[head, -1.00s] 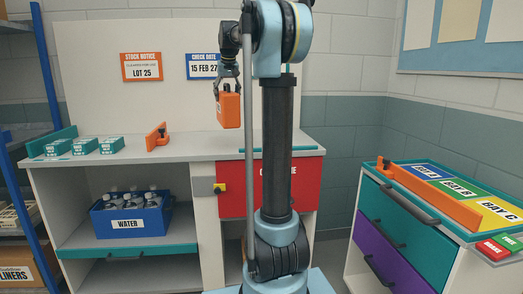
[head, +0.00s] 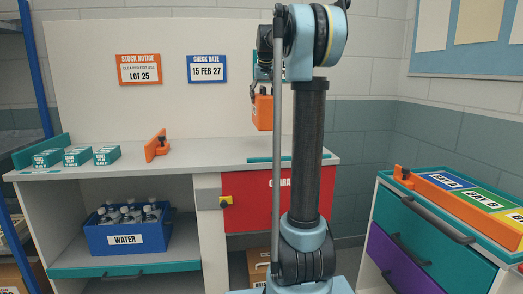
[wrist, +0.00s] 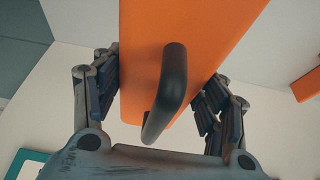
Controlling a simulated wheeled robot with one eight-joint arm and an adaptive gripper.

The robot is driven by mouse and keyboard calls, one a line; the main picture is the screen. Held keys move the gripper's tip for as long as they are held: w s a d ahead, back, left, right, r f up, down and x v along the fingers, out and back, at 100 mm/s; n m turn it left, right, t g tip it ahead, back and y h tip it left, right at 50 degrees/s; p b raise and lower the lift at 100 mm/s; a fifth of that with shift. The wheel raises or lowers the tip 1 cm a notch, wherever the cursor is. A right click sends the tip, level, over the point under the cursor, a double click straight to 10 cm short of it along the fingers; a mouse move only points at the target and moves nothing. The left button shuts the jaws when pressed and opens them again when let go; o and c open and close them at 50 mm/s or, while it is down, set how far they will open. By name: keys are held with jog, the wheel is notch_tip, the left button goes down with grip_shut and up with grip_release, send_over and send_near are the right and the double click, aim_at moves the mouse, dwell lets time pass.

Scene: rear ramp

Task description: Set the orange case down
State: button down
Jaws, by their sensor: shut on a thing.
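The orange case (head: 263,113) hangs upright from my gripper (head: 259,88) in the head view. It is over the right part of the grey counter (head: 215,153), with its bottom seemingly above the top. My column hides part of the arm beside it. In the wrist view my gripper (wrist: 158,98) has its fingers on both sides of the case (wrist: 205,30), and the black handle (wrist: 168,90) shows between them. The case's far end is out of the wrist view.
A teal strip (head: 257,159) lies along the counter's front right. An orange stop (head: 156,146) and small teal boxes (head: 77,156) stand at left. A blue water crate (head: 127,236) sits below. A drawer cabinet (head: 410,235) stands at right. Bare counter lies around the orange stop.

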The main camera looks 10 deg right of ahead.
aim_at(265, 90)
jog(key=shift+f, duration=5)
jog(key=shift+c, duration=1.7)
grip_release()
jog(key=shift+f, duration=0.1)
jog(key=v, duration=1.2)
jog(key=shift+s, duration=0.1)
jog(key=s+f, duration=0.2)
jog(key=s, duration=0.2)
jog(key=s+f, duration=0.2)
jog(key=s, duration=0.1)
jog(key=s+f, duration=0.3)
jog(key=s, duration=0.1)
jog(key=shift+s+a, duration=0.1)
jog(key=shift+s, duration=0.25)
jog(key=s+f+g, duration=0.2)
jog(key=s+f, duration=2.9)
jog(key=f, duration=0.1)
jog(key=shift+a, duration=0.45)
